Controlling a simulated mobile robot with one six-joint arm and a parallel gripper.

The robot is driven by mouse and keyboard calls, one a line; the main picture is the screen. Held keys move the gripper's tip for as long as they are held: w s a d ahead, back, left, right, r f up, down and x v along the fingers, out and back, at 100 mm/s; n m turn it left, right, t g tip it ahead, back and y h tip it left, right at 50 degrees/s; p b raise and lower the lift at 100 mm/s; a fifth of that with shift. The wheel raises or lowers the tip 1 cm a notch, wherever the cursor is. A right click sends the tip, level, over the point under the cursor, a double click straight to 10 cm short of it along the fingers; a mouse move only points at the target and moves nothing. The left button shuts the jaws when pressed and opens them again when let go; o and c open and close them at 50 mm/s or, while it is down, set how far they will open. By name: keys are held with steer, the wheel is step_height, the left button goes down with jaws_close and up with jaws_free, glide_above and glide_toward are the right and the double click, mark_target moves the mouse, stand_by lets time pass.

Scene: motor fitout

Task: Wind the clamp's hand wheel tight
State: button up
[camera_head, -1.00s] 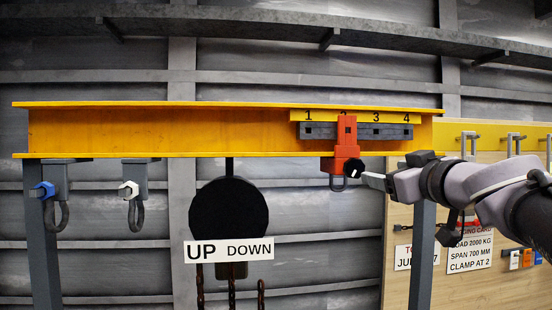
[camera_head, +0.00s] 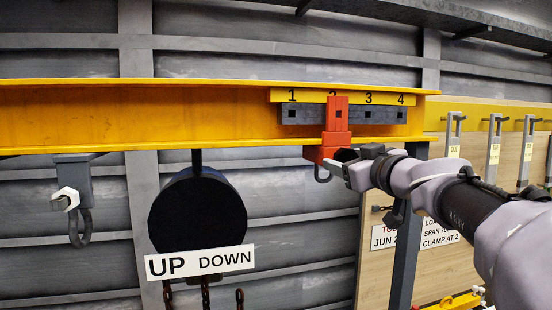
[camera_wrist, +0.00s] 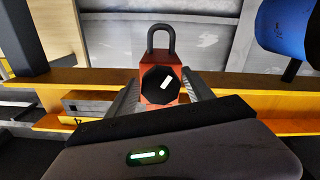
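The red clamp (camera_head: 335,140) hangs on the yellow beam (camera_head: 130,115), in line with the number 2 on the marked strip. A dark loop (camera_head: 322,174) hangs below it. In the wrist view the clamp (camera_wrist: 150,98) appears upside down, loop at the top. Its black hand wheel (camera_wrist: 160,85) faces the camera, with a tilted white mark. My gripper (camera_wrist: 161,72) has one finger on each side of the wheel, set apart; contact with the rim is not clear. In the head view my gripper (camera_head: 340,165) is at the clamp's lower right and hides the wheel.
A black round hoist (camera_head: 198,212) with an UP/DOWN sign (camera_head: 200,263) and chains hangs left of the clamp. A grey clamp with a white nut (camera_head: 66,198) hangs further left. A grey post (camera_head: 405,250) and a wooden board (camera_head: 465,180) with hung tools stand right.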

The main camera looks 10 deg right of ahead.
steer(key=shift+w, duration=0.1)
steer(key=c, duration=1.1)
steer(key=shift+o, duration=0.2)
